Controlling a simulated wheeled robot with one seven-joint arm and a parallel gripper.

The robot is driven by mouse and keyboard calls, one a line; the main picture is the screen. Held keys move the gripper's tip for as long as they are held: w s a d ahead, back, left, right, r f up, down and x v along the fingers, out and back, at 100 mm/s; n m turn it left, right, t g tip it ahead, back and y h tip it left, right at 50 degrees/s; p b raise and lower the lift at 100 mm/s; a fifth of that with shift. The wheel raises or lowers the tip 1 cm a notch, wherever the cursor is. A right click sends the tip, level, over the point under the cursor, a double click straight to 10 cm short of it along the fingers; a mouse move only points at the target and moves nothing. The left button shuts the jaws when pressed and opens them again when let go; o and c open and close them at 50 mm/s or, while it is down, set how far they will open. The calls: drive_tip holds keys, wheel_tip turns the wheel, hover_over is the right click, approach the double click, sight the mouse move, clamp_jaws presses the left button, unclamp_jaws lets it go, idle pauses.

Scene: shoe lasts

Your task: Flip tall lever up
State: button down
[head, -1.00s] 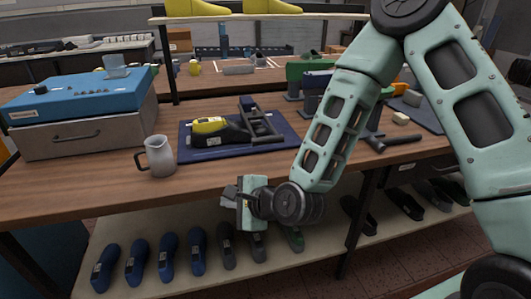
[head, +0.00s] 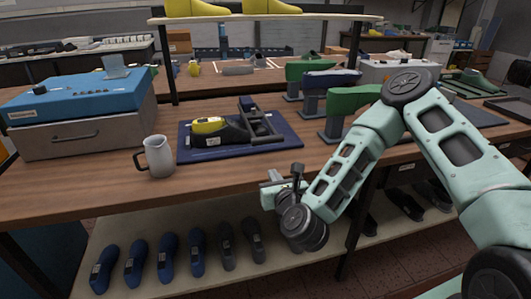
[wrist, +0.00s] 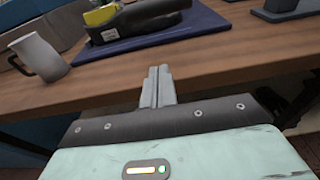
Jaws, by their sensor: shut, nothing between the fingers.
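A blue control box (head: 78,98) sits on a grey drawer unit (head: 85,135) at the left of the bench, with small dark knobs or switches and a raised grey-blue piece (head: 116,71) on top. I cannot tell which of these, if any, is the tall lever. My gripper (head: 272,180) is at the bench's front edge, well to the right of the box and apart from it. In the wrist view its two grey fingers (wrist: 158,75) are together and empty, pointing toward the bench. The controls are not visible in the wrist view.
A grey pitcher (head: 158,157) stands on the bench between the box and a dark blue mat (head: 185,150). The mat holds a black and yellow shoe last (head: 225,130) in a dark frame. Green lasts (head: 350,98) stand on the right. Several blue lasts lie on the lower shelf (head: 200,245).

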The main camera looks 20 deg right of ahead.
sight(264, 169)
drive_tip(key=w, duration=0.3)
drive_tip(key=w+p, duration=0.1)
drive_tip(key=w, duration=0.2)
drive_tip(key=w+f+p, duration=0.1)
drive_tip(key=w, duration=0.3)
drive_tip(key=shift+w+d, duration=0.1)
drive_tip(key=shift+d, duration=0.15)
drive_tip(key=r, duration=0.1)
drive_tip(key=s+r+p, duration=0.1)
drive_tip(key=shift+r, duration=0.7)
drive_tip(key=shift+p, duration=0.3)
